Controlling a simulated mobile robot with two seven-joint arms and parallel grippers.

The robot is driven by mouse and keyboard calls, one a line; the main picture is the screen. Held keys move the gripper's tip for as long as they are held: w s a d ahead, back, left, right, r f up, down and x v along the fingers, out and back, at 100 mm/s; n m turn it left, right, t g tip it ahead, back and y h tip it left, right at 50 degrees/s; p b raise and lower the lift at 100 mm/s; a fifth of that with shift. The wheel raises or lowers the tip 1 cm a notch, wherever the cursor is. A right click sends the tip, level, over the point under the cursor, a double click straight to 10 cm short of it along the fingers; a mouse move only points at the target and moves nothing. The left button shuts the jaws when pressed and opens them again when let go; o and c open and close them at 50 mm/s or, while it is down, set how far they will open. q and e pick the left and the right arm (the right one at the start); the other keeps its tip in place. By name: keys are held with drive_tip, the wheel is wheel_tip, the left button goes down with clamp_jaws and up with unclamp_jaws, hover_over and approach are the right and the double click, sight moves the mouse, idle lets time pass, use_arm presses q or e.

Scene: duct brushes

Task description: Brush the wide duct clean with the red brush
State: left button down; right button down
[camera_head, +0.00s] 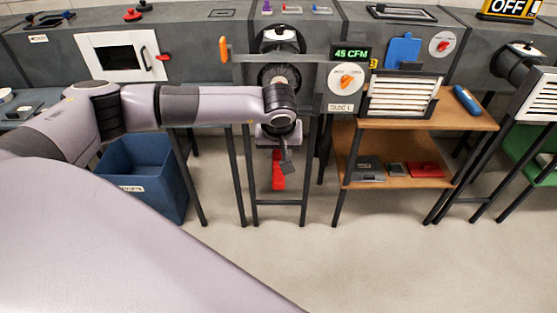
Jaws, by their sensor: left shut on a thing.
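My left arm reaches in from the left, and my left gripper (284,163) points down in front of the middle duct section. It is shut on a red handle, which I take to be the red brush (278,178). The red part hangs below the gripper; bristles cannot be made out. A round dark duct opening (280,78) with a greyish inside sits just above my wrist. My wrist hides its lower edge. I cannot tell whether this is the wide duct. My right gripper is not in view.
A 45 CFM display (351,53) and orange dial (347,82) are right of the opening. A wooden shelf (400,124) holds a louvred grille (402,97). A blue bin (145,180) stands left below my arm. The floor in front is clear.

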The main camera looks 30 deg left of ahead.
use_arm(q)
drive_tip(key=w+a+b, duration=0.1)
drive_tip(key=w+a, duration=0.1)
drive_tip(key=w, duration=0.1)
drive_tip(key=w+a+b, duration=0.2)
drive_tip(key=w, duration=0.1)
drive_tip(key=w+a+b, duration=0.2)
drive_tip(key=w, duration=0.1)
drive_tip(key=shift+w, duration=0.2)
drive_tip(key=shift+w+a+r+b, duration=0.1)
drive_tip(key=shift+w+a+b, duration=0.35)
drive_tip(key=shift+w, duration=0.25)
drive_tip(key=shift+s, duration=0.1)
